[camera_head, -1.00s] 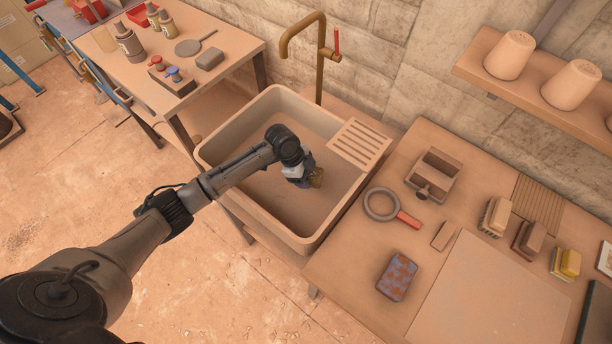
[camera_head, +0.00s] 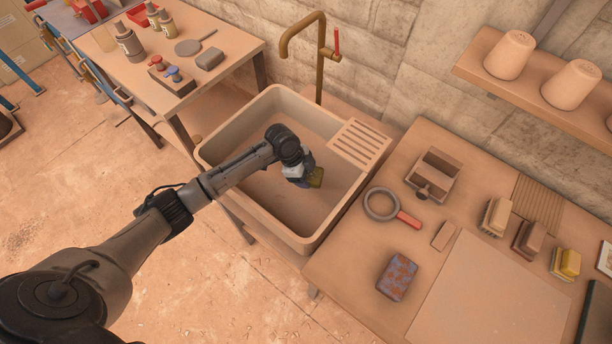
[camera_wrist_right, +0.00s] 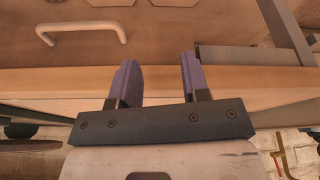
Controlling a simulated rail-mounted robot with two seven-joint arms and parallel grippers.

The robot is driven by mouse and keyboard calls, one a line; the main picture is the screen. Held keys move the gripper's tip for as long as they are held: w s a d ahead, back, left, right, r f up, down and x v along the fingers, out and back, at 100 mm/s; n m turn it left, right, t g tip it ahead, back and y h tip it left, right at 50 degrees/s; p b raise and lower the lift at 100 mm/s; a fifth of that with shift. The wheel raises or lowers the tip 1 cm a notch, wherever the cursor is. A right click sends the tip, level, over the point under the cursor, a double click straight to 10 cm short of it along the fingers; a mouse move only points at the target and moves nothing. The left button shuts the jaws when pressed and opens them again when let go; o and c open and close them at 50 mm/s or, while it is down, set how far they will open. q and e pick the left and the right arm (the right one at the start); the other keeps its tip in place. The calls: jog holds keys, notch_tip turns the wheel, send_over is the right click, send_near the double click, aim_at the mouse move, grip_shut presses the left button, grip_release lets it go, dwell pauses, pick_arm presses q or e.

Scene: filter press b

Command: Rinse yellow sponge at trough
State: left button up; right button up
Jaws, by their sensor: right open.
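The trough (camera_head: 217,157) is a pale, deep basin with a ribbed drainboard (camera_head: 359,144) at its right corner. My left arm reaches into it from the left. I cannot tell whether the sponge touches the basin floor. A brass tap (camera_head: 321,50) with a red lever (camera_head: 337,42) stands behind the trough. My right gripper (camera_wrist_right: 158,80) is open and empty in the right wrist view.
Right of the trough, a bench holds a magnifier (camera_head: 380,204), a blotched blue-brown block (camera_head: 397,276), a wooden box (camera_head: 434,176) and several brushes (camera_head: 496,216). A left table (camera_head: 226,40) holds bottles. The right wrist view shows a handle (camera_wrist_right: 82,33) near a wooden edge.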

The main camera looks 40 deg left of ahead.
aim_at(309, 174)
pick_arm(q)
jog(key=shift+r, duration=0.15)
notch_tip(309, 174, up, 3)
jog(key=p, duration=0.3)
notch_tip(309, 174, up, 6)
jog(key=p, duration=0.6)
notch_tip(309, 174, up, 6)
jog(key=p, duration=0.6)
jog(key=shift+p, duration=0.35)
dwell(0.8)
dwell(0.8)
